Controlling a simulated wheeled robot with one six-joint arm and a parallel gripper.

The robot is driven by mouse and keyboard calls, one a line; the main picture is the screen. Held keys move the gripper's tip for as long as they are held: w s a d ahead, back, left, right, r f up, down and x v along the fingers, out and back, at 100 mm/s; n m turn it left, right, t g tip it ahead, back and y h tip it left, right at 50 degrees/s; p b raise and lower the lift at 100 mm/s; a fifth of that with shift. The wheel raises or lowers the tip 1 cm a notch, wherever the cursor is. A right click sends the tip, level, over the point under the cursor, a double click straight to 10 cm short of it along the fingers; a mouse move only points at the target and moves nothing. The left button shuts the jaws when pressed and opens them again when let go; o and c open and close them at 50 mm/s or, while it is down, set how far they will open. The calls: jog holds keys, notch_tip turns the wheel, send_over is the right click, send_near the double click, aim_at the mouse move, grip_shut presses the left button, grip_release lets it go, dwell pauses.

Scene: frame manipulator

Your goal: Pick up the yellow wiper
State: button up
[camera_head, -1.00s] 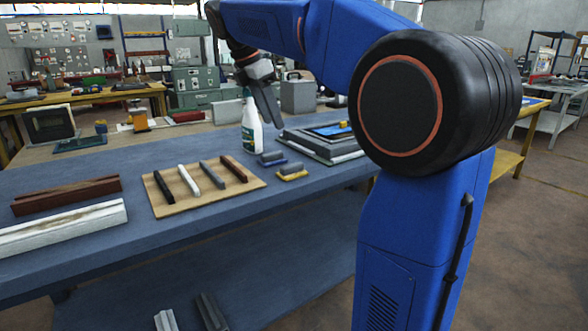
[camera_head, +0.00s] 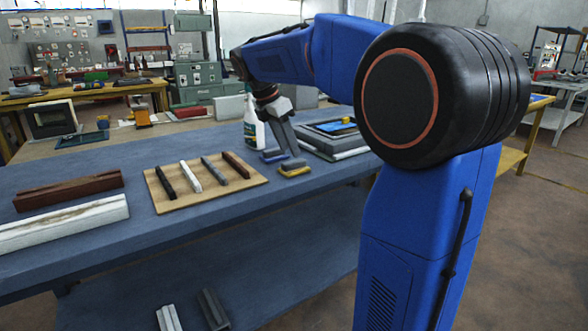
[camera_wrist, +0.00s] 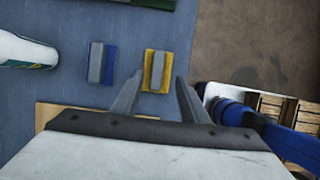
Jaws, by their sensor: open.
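The yellow wiper (camera_head: 294,169), yellow with a grey top, lies on the blue table near its front edge. In the wrist view the yellow wiper (camera_wrist: 157,71) lies just beyond my fingertips, a little left of the middle of the gap. A similar blue wiper (camera_head: 272,156) lies beside it; in the wrist view the blue wiper (camera_wrist: 101,63) is to its left. My gripper (camera_head: 289,153) points down above the wipers. In the wrist view my gripper (camera_wrist: 158,82) is open, with nothing between its fingers.
A white spray bottle (camera_head: 254,128) stands left of the wipers. A wooden board (camera_head: 207,193) with several bars lies left. Stacked frames (camera_head: 335,138) lie behind on the right. The table's edge is close to the yellow wiper, with floor (camera_wrist: 240,42) beyond.

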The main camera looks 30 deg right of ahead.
aim_at(294, 161)
jog(key=shift+w+x, duration=0.2)
jog(key=shift+x, duration=2.45)
grip_shut()
